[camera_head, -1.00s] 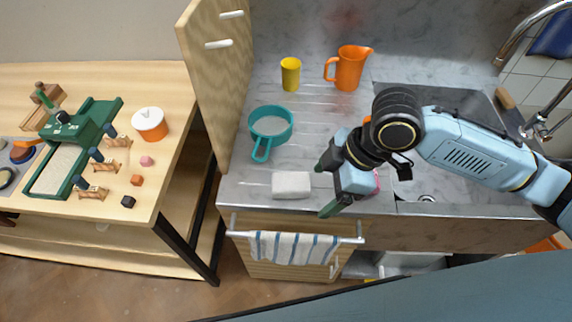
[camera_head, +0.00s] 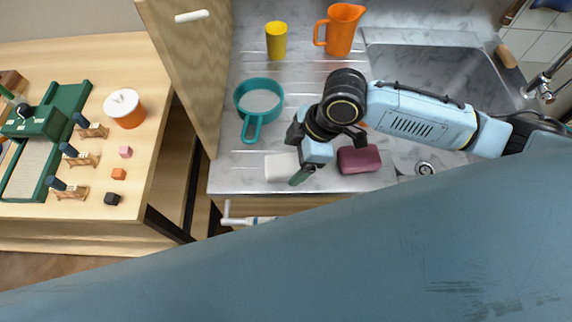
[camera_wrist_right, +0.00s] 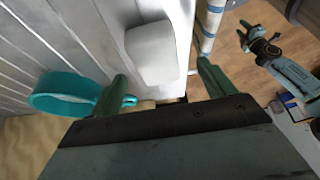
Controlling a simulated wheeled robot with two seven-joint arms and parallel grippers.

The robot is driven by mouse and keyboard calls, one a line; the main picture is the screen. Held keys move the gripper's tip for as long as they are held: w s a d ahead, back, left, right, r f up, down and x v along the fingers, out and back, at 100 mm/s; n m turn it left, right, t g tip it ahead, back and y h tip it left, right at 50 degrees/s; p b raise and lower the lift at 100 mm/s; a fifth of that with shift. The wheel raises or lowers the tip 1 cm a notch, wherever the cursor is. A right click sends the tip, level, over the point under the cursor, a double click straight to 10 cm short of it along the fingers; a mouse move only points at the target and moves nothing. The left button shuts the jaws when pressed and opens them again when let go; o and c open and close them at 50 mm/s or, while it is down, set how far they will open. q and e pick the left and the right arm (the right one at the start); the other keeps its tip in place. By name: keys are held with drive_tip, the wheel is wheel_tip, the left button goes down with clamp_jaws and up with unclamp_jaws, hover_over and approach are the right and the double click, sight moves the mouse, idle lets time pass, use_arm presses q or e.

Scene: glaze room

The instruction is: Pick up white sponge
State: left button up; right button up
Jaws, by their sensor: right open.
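The white sponge (camera_head: 279,168) lies on the grey counter near its front edge, partly covered by my right gripper in the head view. My right gripper (camera_head: 299,160) is open and empty, just above and to the right of the sponge. In the right wrist view the sponge (camera_wrist_right: 152,52) lies ahead of the open fingertips (camera_wrist_right: 162,72), in line with the gap between them and not gripped. My left gripper (camera_wrist_right: 245,33) shows small at the right of the wrist view, apart from the sponge; its jaws are too small to judge.
A dark red block (camera_head: 359,160) lies right of my right gripper. A teal pan (camera_head: 259,102) stands behind the sponge. A yellow cup (camera_head: 276,41) and orange pitcher (camera_head: 340,30) stand farther back. The sink (camera_head: 440,75) is right; a wooden panel (camera_head: 190,70) bounds the left.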

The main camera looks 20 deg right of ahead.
sight(287, 164)
drive_tip(key=x, duration=0.3)
drive_tip(key=shift+w+a+f, duration=0.2)
drive_tip(key=shift+w+f, duration=0.1)
drive_tip(key=shift+f, duration=0.2)
drive_tip(key=shift+a+f, duration=0.1)
drive_tip(key=shift+f, duration=0.1)
drive_tip(key=shift+c, duration=0.4)
drive_tip(key=c, duration=1)
